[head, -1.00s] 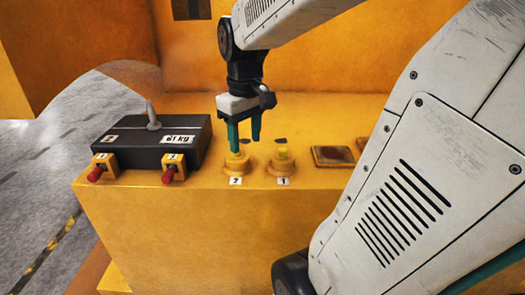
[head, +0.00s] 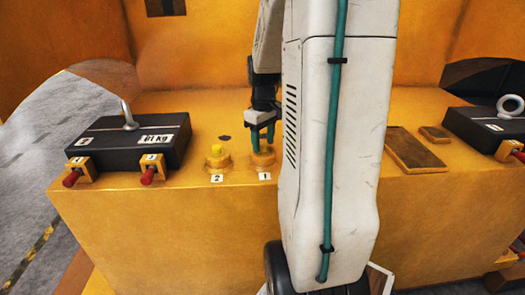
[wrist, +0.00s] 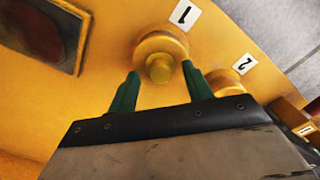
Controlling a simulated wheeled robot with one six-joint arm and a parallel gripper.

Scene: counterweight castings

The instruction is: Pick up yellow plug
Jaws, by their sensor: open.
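Two yellow plugs stand in round yellow sockets on the orange top surface. The plug (head: 217,149) at label 2 is uncovered in the head view. The plug at label 1 (wrist: 159,68) shows in the wrist view between my fingertips, and in the head view my fingers mostly hide it. My gripper (head: 262,146) points down at label 1, with its two green fingers open, one on each side of the plug. It shows in the wrist view too (wrist: 160,72). I see no finger clearly touching the plug.
A black weight block (head: 128,142) with a ring and two red-tipped latches stands left. Another black block (head: 490,130) stands right. Flat brown plates (head: 417,150) lie between. My arm hides part of the middle. An orange wall rises behind.

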